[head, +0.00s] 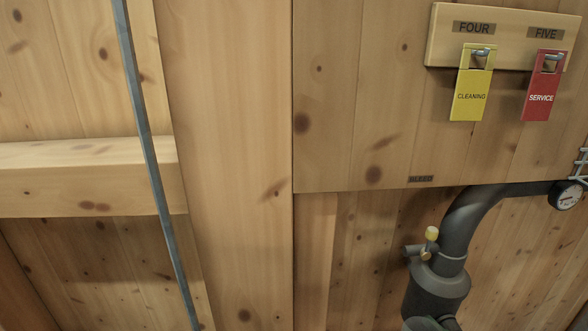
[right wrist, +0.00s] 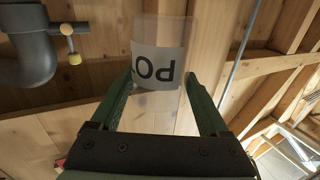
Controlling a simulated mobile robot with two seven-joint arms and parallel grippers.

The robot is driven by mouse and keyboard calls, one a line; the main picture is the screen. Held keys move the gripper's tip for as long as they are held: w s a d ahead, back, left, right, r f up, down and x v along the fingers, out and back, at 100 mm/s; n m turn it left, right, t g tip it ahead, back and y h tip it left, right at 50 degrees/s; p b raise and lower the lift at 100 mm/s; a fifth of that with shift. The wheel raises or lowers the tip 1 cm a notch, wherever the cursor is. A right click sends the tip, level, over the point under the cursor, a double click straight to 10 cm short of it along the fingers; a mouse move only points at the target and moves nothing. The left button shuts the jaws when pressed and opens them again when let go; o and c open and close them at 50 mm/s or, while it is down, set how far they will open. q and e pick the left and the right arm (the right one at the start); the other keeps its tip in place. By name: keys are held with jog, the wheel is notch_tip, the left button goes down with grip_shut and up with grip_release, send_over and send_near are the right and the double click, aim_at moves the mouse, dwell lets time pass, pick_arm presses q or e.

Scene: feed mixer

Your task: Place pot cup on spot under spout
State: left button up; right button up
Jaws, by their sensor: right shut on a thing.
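The pot cup (right wrist: 165,32) is a clear cup with a white label, on which dark letters reading "PO" appear upside down in the right wrist view. My right gripper (right wrist: 158,80) is shut on it, with one green finger on each side of the label. A dark grey pipe (head: 470,225) with a small valve (head: 431,243) and yellow knob shows in the head view, below a "BLEED" label. The valve also shows in the right wrist view (right wrist: 70,30), apart from the cup. The spot under the spout cannot be made out. My left gripper is not in view.
A yellow "CLEANING" tag (head: 471,95) and a red "SERVICE" tag (head: 542,97) hang from a wooden board. A gauge (head: 566,195) is at the right edge. A thin blue-grey rod (head: 145,130) crosses the left side, before a wooden beam (head: 85,190).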

aim_at(417, 326)
jog(key=shift+w+a+f+m+t+h, duration=0.3)
jog(key=shift+w+a+f+m+h, duration=0.1)
jog(key=shift+f+m+h, duration=0.15)
jog(key=shift+w+a+f+m+t+h, duration=0.15)
jog(key=shift+w+f+m+t+h, duration=0.2)
jog(key=shift+m+h, duration=0.35)
jog(key=shift+w+r+m+t+h, duration=0.15)
jog(key=shift+w+m+h, duration=0.1)
jog(key=shift+h, duration=0.4)
jog(key=shift+w+r+m+t+h, duration=0.1)
jog(key=shift+w+m+h, duration=0.15)
jog(key=shift+h, duration=0.35)
jog(key=shift+w+d+r+m+h, duration=0.35)
jog(key=shift+m+h, duration=0.2)
jog(key=shift+h, duration=0.3)
jog(key=shift+w+d+r+m+h, duration=0.2)
jog(key=shift+r+m+h, duration=0.25)
jog(key=shift+h, duration=0.4)
